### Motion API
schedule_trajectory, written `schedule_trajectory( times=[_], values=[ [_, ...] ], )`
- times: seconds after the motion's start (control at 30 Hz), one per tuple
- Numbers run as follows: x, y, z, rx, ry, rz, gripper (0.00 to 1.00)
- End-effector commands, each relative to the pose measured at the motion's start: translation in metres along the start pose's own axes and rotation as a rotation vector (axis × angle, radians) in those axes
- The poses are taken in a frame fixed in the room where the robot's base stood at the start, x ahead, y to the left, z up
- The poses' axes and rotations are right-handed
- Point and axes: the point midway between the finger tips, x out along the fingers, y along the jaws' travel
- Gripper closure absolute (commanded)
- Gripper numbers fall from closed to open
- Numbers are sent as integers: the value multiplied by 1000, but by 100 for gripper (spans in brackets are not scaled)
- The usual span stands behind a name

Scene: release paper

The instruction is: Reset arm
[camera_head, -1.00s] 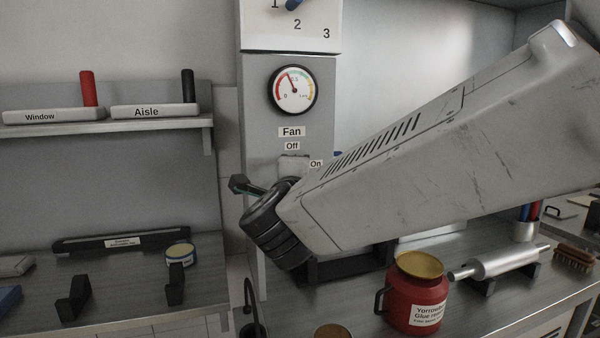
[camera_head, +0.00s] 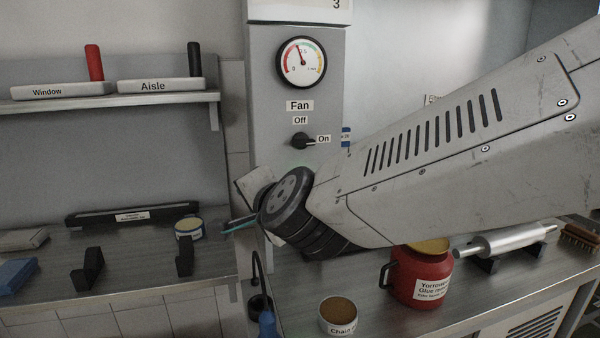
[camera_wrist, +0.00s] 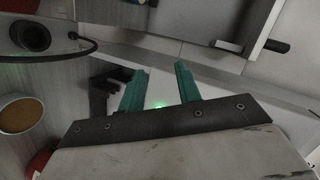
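My arm stretches in from the right in the head view. My gripper (camera_head: 238,223) is at its left end, below the fan panel and apart from the fan knob. In the wrist view my gripper (camera_wrist: 160,78) shows two green fingers set apart with nothing between them; it is open. The black fan knob (camera_head: 303,140) is in clear view on the grey panel (camera_head: 268,125), with its pointer toward the "On" label. Part of the counter behind my arm is hidden.
A red glue pot (camera_head: 418,278), partly under my arm, and a metal roller (camera_head: 508,241) stand on the right counter. An open can (camera_head: 338,315) is at the front. A shelf (camera_head: 120,103) with "Window" and "Aisle" blocks is on the left. A gauge (camera_head: 302,62) is above the knob.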

Motion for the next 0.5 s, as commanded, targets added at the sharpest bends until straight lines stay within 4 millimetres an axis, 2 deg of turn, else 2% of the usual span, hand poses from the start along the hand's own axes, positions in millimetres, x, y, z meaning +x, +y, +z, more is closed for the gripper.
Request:
schedule_trajectory(
  times=[0.1, 0.23, 0.37, 0.5],
  values=[
    [-24, 30, 15, -207, -220, 84, 66],
    [-66, 77, 15, -428, -440, 204, 66],
    [-124, 134, -4, -620, -632, 362, 66],
    [-200, 193, -38, -749, -795, 571, 66]
  ],
)
